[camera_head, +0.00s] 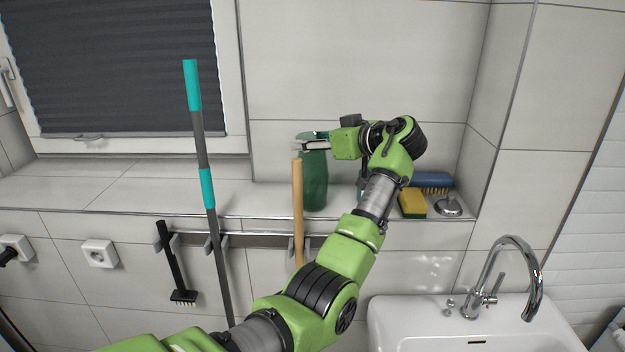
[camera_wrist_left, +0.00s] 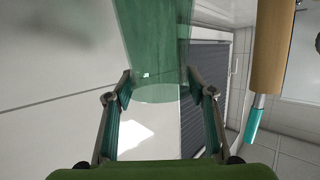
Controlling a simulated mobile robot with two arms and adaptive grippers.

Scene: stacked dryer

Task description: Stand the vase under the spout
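A translucent green vase (camera_head: 314,180) stands upright on the tiled ledge below the wall. My left gripper (camera_head: 312,145) is at the vase's upper part, reaching from the right in the head view. In the left wrist view the vase (camera_wrist_left: 158,45) lies between the two fingertips (camera_wrist_left: 162,88), with its rounded end near them. The fingers look spread, with narrow gaps to the glass; contact is hard to judge. The chrome spout (camera_head: 518,245) arches over the white sink (camera_head: 400,312) at the lower right. My right gripper is not in view.
A wooden handle (camera_head: 297,200) rises in front of the ledge beside the vase. A teal-and-grey pole (camera_head: 207,185) stands further left. A yellow sponge (camera_head: 412,204), a blue brush (camera_head: 432,181) and a metal plug (camera_head: 448,206) lie on the ledge right of my arm.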

